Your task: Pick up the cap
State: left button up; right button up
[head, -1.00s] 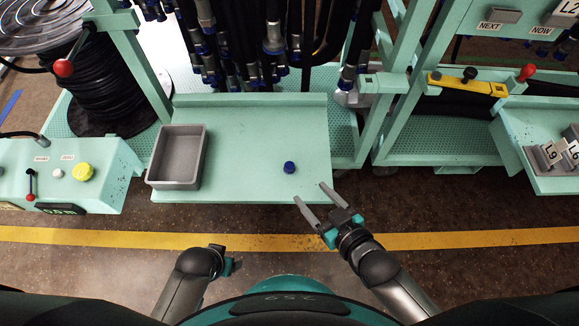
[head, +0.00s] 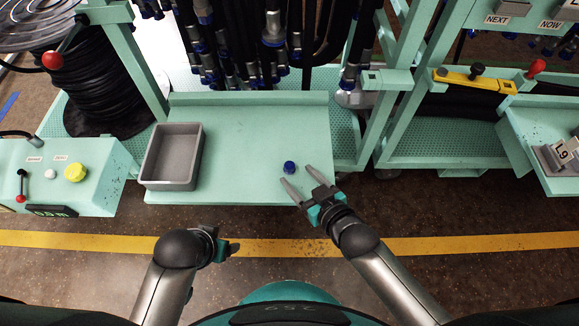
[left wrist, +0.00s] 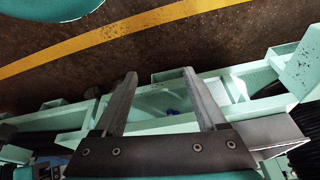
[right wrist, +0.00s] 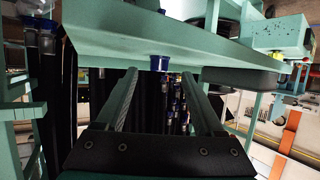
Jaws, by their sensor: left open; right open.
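The blue cap (head: 289,167) stands on the bare green shelf (head: 240,140), near its front right. My right gripper (head: 299,182) is open, its fingertips at the shelf's front edge, close to the cap on the near side. In the right wrist view the cap (right wrist: 160,62) shows beyond and between the open fingers (right wrist: 168,90); nothing is between the jaws. My left gripper (head: 233,248) is low in front of the shelf, left of the right one, away from the cap. In the left wrist view its fingers (left wrist: 160,95) are apart and empty.
A grey bin (head: 172,156) stands on the left part of the shelf. Hoses with metal and blue ends (head: 273,40) hang behind the shelf. A control box with a yellow button (head: 75,172) is at the left. The shelf between bin and cap is clear.

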aim_at(292, 170)
jog(key=shift+b+x, duration=0.6)
jog(key=shift+x, duration=0.55)
pick_arm(q)
jog(key=shift+t, duration=0.4)
jog(key=shift+w+r, duration=0.2)
jog(key=shift+r, duration=0.9)
jog(key=shift+w+r, duration=0.15)
jog(key=shift+r, duration=0.9)
pick_arm(e)
jog(key=shift+w+a+f, duration=0.15)
jog(key=shift+w+a, duration=0.05)
jog(key=shift+w, duration=0.2)
grip_shut()
